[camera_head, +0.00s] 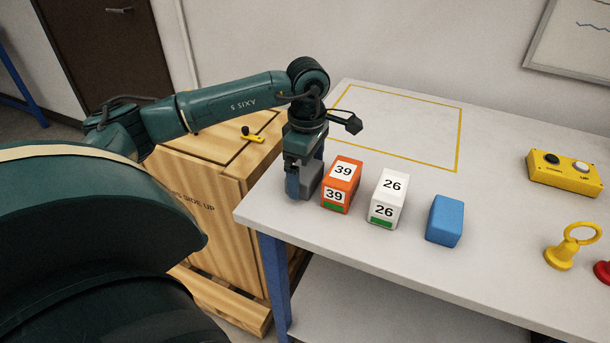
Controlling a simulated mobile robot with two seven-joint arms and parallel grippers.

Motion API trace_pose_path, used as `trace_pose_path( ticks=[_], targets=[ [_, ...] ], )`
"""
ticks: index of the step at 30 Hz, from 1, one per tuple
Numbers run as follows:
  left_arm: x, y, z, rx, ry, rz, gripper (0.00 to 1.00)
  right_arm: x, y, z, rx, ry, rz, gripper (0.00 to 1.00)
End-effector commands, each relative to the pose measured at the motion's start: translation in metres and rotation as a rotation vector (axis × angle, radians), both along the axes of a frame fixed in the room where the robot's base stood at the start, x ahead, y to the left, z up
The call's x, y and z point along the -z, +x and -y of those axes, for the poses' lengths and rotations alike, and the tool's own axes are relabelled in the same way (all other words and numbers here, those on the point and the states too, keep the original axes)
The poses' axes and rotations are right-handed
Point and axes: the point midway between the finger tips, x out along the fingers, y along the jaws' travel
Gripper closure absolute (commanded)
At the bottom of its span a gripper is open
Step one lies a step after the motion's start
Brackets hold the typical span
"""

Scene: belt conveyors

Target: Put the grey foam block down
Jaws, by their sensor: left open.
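The grey foam block (309,182) stands on the grey-white table (300,220) near its left front corner, just left of an orange block. My left gripper (302,176) is directly over it, pointing down, with its fingers low around the block. The jaws are open. The fingers hide part of the block, and any small gap between finger and block is too small to tell. My right gripper is out of view.
An orange block (341,184) marked 39, a white block (387,198) marked 26 and a blue block (445,220) stand in a row to the right. Behind lies an empty yellow-outlined area (400,125). A yellow button box (565,178) and yellow ring (558,258) are at right.

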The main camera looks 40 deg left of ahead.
Motion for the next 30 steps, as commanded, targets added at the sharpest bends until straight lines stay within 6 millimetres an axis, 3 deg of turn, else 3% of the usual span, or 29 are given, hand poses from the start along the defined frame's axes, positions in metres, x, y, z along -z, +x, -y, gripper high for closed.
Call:
trace_pose_path(
  ticks=[3,10,28,30],
  targets=[
    [0.0101,-0.0002,-0.0003,0.000,0.001,-0.001,0.00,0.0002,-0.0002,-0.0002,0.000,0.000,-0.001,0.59],
    [0.0112,0.0001,-0.0001,0.000,0.000,0.001,0.00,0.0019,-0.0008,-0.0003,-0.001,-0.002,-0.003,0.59],
    [0.0107,0.0002,0.0000,0.001,-0.001,0.001,0.48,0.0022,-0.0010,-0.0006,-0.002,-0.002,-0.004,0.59],
    [0.0107,0.0002,0.0000,0.001,-0.001,0.001,0.48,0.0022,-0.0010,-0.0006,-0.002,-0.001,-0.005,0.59]
  ],
)
